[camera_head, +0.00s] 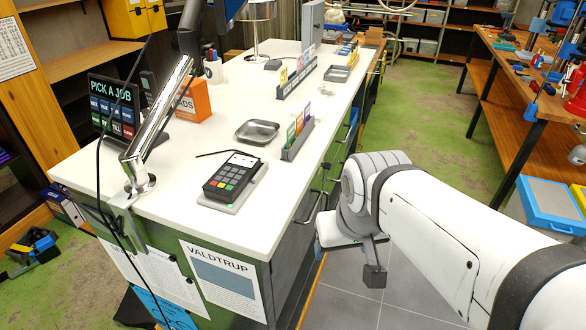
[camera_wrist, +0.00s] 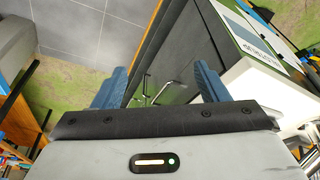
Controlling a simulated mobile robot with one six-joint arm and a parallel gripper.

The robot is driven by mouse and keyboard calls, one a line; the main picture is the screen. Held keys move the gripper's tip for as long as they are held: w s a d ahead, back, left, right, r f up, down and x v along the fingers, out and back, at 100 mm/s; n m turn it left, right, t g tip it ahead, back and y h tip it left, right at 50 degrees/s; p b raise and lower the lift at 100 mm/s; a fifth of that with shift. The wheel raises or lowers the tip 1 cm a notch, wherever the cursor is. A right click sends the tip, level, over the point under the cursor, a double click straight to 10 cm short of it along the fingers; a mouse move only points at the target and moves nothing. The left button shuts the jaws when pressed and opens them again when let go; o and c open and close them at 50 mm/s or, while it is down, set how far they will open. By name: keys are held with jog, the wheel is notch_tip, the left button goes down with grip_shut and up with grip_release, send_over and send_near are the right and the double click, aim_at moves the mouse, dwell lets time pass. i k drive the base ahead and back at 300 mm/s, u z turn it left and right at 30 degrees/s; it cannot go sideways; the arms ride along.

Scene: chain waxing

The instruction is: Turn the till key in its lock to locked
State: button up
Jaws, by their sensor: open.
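My gripper (camera_head: 373,274) hangs beside the front of the white counter (camera_head: 232,215), to the right of its drawers, over the grey floor. In the wrist view its two blue fingers stand wide apart with nothing held between them; the gripper (camera_wrist: 160,84) points along the dark counter front. Bent metal handles (camera_wrist: 160,92) show between the fingers. In the head view a drawer handle (camera_head: 310,206) sits on the counter front left of my arm. I cannot make out the till key or its lock in either view.
On the counter stand a card terminal (camera_head: 231,178), a metal tray (camera_head: 257,131), an upright card holder (camera_head: 298,138) and an orange box (camera_head: 194,101). A wooden workbench (camera_head: 507,75) stands at the right. Green floor between bench and counter is clear.

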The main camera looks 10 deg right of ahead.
aim_at(326, 166)
jog(key=u, duration=0.1)
jog(key=k, duration=0.95)
jog(key=z, duration=0.7)
jog(key=i, duration=1.6)
jog(key=u, duration=0.35)
